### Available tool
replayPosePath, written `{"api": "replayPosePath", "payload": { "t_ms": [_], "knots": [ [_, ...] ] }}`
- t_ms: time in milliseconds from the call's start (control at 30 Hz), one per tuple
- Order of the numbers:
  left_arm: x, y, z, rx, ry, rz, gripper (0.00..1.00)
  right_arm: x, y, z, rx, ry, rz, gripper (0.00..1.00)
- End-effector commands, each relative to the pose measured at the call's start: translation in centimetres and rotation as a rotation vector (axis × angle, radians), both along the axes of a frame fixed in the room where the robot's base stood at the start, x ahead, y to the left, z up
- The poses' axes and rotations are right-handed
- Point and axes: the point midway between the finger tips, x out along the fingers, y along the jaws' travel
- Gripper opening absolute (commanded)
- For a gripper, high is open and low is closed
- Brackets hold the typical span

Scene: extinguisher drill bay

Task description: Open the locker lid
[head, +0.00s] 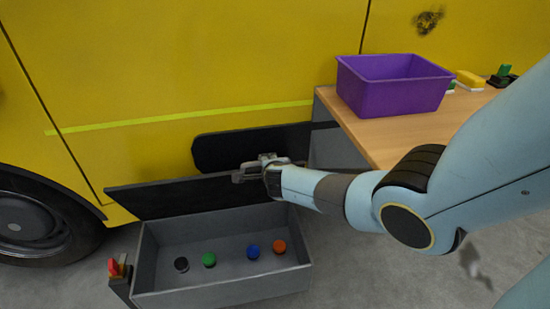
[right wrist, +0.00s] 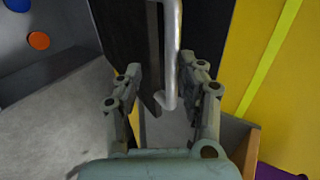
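The grey locker (head: 215,285) is an open-topped box on the floor beside the yellow vehicle. Its dark lid (head: 170,197) is raised and leans back along the box's rear edge, so the inside shows. My right gripper (head: 262,168) is at the upper right part of the raised lid. In the right wrist view its two fingers (right wrist: 160,78) are spread, with a pale bar-shaped handle (right wrist: 171,55) between them in front of the dark panel. I see no clear contact between fingers and bar. My left gripper is not in view.
Black, green, blue and orange discs (head: 281,246) lie in the locker. A red-topped post (head: 116,268) stands at its left front. A wooden table (head: 390,135) with a purple bin (head: 392,95) is at the right. A dark panel (head: 225,150) is on the vehicle behind the lid.

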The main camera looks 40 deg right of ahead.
Motion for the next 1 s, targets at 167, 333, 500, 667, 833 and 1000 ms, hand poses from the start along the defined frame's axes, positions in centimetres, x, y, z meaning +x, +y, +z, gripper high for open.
{"api": "replayPosePath", "payload": {
  "t_ms": [167, 333, 500, 667, 833, 1000],
  "knots": [
    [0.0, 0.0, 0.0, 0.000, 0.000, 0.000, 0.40, -3.2, 2.0, -0.1, 0.003, 0.002, 0.003, 0.38],
    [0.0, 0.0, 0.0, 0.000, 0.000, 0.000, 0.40, -6.4, 3.8, 0.0, 0.003, 0.003, 0.000, 0.38],
    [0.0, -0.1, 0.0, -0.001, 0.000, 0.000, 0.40, -8.1, 5.0, 0.0, 0.003, 0.002, 0.001, 0.38],
    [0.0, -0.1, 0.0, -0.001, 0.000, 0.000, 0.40, -8.6, 5.3, 0.1, 0.002, 0.001, -0.001, 0.38],
    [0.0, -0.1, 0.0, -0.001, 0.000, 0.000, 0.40, -8.6, 5.3, 0.1, 0.001, 0.002, 0.000, 0.38],
    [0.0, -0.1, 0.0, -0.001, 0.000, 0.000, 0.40, -8.6, 5.3, 0.1, -0.022, 0.016, 0.017, 0.21]
  ]
}}
